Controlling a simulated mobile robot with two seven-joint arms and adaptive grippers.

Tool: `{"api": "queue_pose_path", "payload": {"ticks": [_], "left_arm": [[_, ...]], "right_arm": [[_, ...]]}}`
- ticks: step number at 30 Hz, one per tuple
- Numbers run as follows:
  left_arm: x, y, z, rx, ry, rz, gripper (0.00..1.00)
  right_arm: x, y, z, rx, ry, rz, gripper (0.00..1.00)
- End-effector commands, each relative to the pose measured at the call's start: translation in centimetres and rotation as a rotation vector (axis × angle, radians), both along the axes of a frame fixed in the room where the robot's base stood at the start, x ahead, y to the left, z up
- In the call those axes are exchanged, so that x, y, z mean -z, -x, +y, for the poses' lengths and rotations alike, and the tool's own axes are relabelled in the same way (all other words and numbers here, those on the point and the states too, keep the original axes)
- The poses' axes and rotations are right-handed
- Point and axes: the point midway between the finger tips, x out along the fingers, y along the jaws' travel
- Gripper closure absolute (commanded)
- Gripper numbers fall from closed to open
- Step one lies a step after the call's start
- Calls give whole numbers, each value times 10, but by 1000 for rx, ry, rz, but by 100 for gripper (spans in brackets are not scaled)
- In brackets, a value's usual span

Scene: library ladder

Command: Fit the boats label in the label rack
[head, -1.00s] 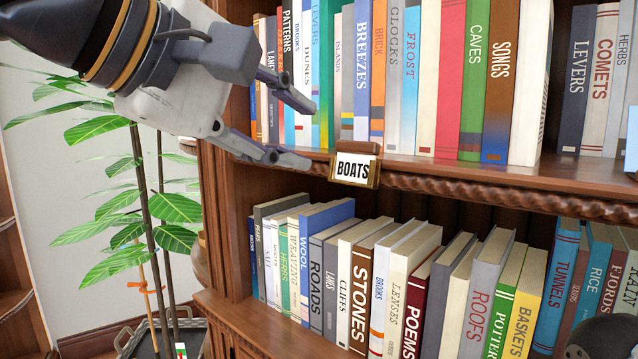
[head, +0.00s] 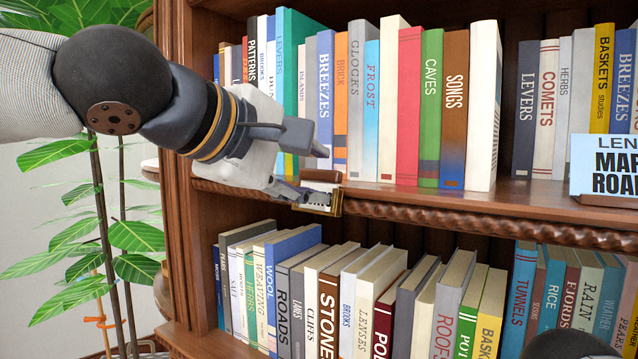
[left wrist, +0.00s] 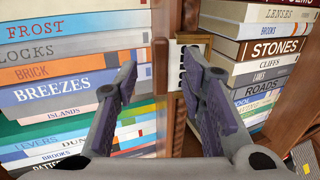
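The boats label (head: 312,197) is a white card at the brown-and-brass label rack (head: 336,203) on the upper shelf's front edge. A brown wooden tab (head: 322,176) rises above the card; whether it belongs to the label I cannot tell. My left gripper (head: 321,173) is open, one finger above the tab and the other across the card, hiding most of its lettering. In the left wrist view the tab (left wrist: 160,68) shows between the spread fingers, and the card (left wrist: 198,42) is partly behind the right finger. My right gripper is out of view.
Books fill the upper shelf (head: 470,195) behind the rack and the lower shelf beneath it. A blue-and-white sign (head: 606,163) stands on the upper shelf at right. A leafy plant (head: 100,230) stands left of the bookcase.

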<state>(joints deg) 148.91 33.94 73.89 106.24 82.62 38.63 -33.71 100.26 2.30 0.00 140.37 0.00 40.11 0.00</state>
Motion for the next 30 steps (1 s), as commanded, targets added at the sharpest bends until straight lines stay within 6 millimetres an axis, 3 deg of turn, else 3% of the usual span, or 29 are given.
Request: {"api": "queue_pose_path", "payload": {"ticks": [1, 5, 17, 24, 30], "left_arm": [[0, 0, 0, 0, 0, 0, 70], [0, 0, 0, 0, 0, 0, 99], [-7, 0, 0, -1, 1, -2, 100], [-66, 0, 0, -2, 4, -2, 100], [-97, -1, 1, -2, 0, 0, 100]], "right_arm": [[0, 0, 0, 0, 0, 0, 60], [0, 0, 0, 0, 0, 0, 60], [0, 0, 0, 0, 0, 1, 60], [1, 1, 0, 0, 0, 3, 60], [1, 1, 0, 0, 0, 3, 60]]}}
